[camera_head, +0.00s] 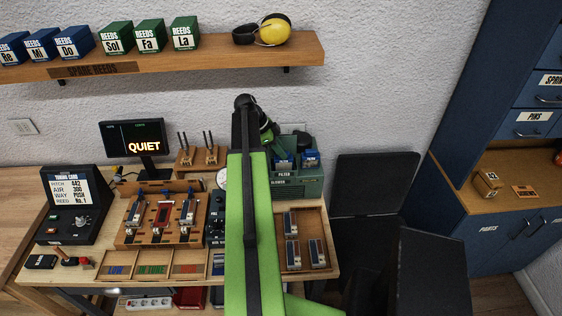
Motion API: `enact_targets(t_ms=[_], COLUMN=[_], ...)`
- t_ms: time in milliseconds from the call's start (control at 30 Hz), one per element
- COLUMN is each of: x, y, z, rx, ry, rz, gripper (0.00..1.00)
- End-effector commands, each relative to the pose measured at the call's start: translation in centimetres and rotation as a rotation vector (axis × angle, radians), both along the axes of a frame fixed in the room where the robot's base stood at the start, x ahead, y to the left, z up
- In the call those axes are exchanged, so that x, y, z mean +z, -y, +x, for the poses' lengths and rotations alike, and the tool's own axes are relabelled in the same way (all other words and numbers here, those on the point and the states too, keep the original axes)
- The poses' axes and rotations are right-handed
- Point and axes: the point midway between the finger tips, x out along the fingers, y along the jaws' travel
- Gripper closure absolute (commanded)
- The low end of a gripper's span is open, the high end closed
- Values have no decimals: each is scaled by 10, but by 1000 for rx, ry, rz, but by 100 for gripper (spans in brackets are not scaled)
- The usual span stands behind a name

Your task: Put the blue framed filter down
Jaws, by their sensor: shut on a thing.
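My green arm reaches up the middle of the view to the back of the bench. My gripper (268,136) is at its far end, just above the left part of the green filter blower box (294,185), and is largely hidden by my wrist. It is shut on the blue framed filter (284,162), which shows only as a small blue patch below the jaws. A second blue piece (311,158) shows at the right of the box's top. I cannot tell whether the held filter touches the box.
A wooden tray (318,218) with several metal-and-blue parts lies in front of the box. A wooden rack (135,232) of parts, a tuning card screen (68,190) and a QUIET display (137,137) stand left. A black chair (372,185) is right. A shelf (200,62) overhangs the back.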

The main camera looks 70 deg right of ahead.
Motion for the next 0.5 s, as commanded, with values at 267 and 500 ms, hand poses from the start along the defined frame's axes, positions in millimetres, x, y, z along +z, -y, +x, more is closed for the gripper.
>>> enact_targets(t_ms=[267,500], x=[-34,-36], y=[3,4], z=[-7,-8], rx=[-10,-13], ry=[0,0], rz=[0,0], gripper=[100,100])
